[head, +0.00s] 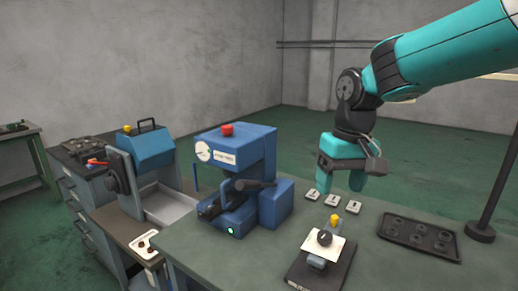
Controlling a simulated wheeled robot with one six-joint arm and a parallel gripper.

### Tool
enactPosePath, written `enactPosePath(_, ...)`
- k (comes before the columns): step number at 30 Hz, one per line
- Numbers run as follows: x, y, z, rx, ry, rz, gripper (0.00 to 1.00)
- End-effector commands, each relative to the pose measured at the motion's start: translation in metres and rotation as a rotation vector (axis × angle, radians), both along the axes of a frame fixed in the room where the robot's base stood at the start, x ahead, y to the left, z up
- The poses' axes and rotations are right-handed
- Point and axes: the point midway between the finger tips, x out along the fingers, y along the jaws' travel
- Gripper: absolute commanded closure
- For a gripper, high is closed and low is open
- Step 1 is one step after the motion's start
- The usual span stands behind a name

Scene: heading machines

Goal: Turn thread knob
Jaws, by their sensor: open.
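A small device with a black round knob (324,238) on a white plate stands on a dark base (305,272) at the front of the table. It has a yellow top piece (335,221). I cannot tell for sure whether this is the thread knob. A blue machine (243,155) with a red button, a white dial (203,152) and a black lever stands to its left. My gripper (341,181) is open, pointing down with teal fingers, above and behind the small device and apart from it. Nothing shows between the fingers.
Several small white tags (325,200) lie on the table below my gripper. A dark tray (418,236) with round parts and a black post (490,190) are at the right. A second blue machine (147,147) with a metal tray stands at the left.

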Motion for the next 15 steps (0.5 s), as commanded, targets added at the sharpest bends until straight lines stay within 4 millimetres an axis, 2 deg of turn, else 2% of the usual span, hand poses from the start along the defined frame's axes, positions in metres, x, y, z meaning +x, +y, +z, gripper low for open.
enactPosePath(1, -0.032, 0.004, 0.005, 0.029, -0.012, 0.063, 0.33)
enactPosePath(3, -0.074, 0.011, 0.005, 0.076, -0.027, 0.151, 0.33)
enactPosePath(6, -0.133, 0.019, 0.0, 0.146, -0.047, 0.262, 0.33)
enactPosePath(9, -0.182, 0.025, -0.008, 0.207, -0.06, 0.346, 0.33)
enactPosePath(12, -0.216, 0.029, -0.014, 0.251, -0.068, 0.399, 0.33)
enactPosePath(15, -0.232, 0.03, -0.018, 0.275, -0.072, 0.426, 0.33)
